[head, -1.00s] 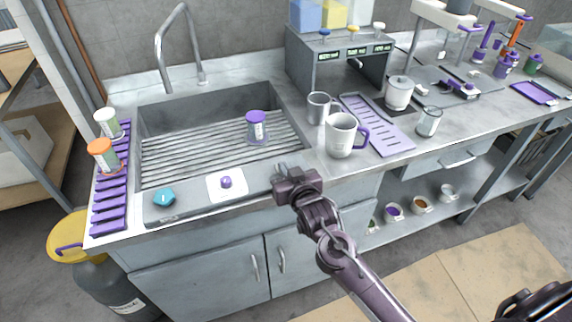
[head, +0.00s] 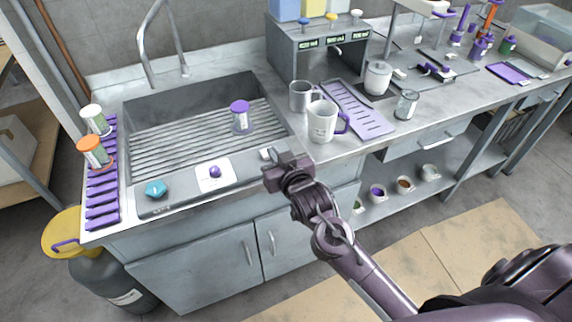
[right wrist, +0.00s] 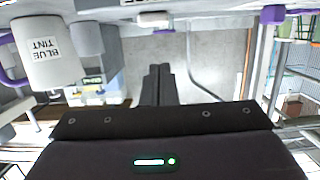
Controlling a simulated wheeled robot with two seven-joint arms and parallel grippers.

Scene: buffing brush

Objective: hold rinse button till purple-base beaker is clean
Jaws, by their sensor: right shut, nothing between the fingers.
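The purple-base beaker (head: 241,118) stands upside down in the sink on its ribbed floor, purple base up, with a label on its side. The purple rinse button (head: 215,172) sits on a white plate on the sink's front ledge. My right gripper (head: 270,154) is shut and empty at the front ledge, to the right of the button and apart from it. Its closed fingers (right wrist: 158,84) also show in the right wrist view. Whether the fingertips touch the ledge cannot be told. My left gripper is not in view.
A teal knob (head: 156,188) is left of the button. Orange-based (head: 92,152) and white-based (head: 95,120) beakers stand on the purple rack (head: 103,196) at left. The faucet (head: 165,45) rises behind the sink.

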